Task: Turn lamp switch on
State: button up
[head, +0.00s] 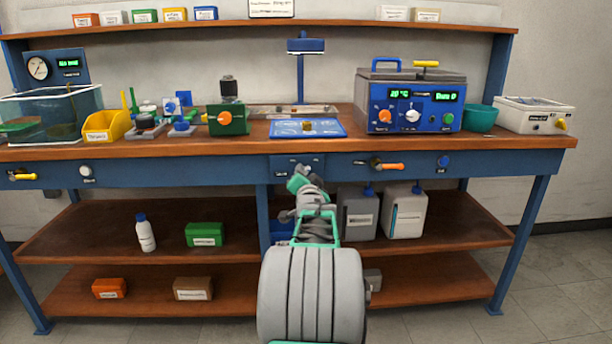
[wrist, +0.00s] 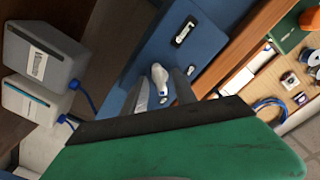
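A small blue panel (head: 284,164) sits in the middle of the bench's front rail, with a small label on it. In the wrist view a white lever-like switch (wrist: 160,76) stands out from this blue panel (wrist: 165,38). My gripper (head: 304,174) is in front of the panel and hides part of it in the head view. In the wrist view my gripper (wrist: 162,88) has its two grey fingers apart, one on each side of the white switch. I cannot tell whether they touch it. A blue lamp (head: 306,45) stands on a post above the bench; I see no clear glow.
A white knob (head: 86,170) is at left. Grey and white canisters (head: 357,212) stand on the shelf below. A blue regulator box (head: 410,105) stands on the bench.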

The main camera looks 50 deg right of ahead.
jog(key=p+v, duration=0.1)
jog(key=v, duration=0.6)
jog(key=shift+s+a+p, duration=0.25)
jog(key=shift+p, duration=0.1)
